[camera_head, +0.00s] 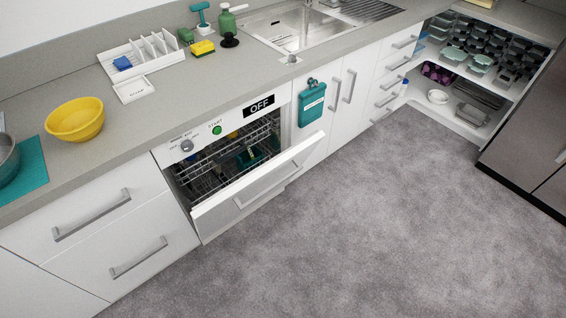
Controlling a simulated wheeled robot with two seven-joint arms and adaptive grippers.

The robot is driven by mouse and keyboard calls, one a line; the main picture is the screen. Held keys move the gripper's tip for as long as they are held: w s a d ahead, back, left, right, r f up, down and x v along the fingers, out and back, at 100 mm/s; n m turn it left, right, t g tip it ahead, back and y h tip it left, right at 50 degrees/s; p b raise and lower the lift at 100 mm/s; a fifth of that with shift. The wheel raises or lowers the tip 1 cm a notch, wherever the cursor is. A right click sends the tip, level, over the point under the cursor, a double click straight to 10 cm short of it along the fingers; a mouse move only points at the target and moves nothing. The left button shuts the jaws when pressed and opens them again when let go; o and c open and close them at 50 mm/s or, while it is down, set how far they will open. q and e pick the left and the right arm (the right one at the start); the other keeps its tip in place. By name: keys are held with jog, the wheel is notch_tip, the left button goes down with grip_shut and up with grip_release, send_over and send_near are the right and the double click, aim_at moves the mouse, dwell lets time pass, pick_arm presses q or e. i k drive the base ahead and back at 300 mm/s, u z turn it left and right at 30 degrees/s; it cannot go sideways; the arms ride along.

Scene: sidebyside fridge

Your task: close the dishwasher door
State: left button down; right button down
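The dishwasher (226,135) is built in under the counter, with a white control panel carrying a dial, a green start button and a black OFF label. Its white door (262,180) is partly open, tilted outward from the bottom, with the top edge standing away from the panel. Wire racks (215,168) with some dishes show through the gap. A long handle (268,184) lies along the door's front. Neither of my grippers is in the head view.
Closed drawers (115,232) stand left of the dishwasher. A teal hanging board (311,104) is on the cabinet to its right. An open shelf corner (470,70) and a dark fridge (530,140) are at the right. The grey floor (360,230) in front is clear.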

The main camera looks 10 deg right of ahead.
aim_at(210, 216)
jog(key=z, duration=1.95)
jog(key=i, duration=0.5)
jog(key=u, duration=2.9)
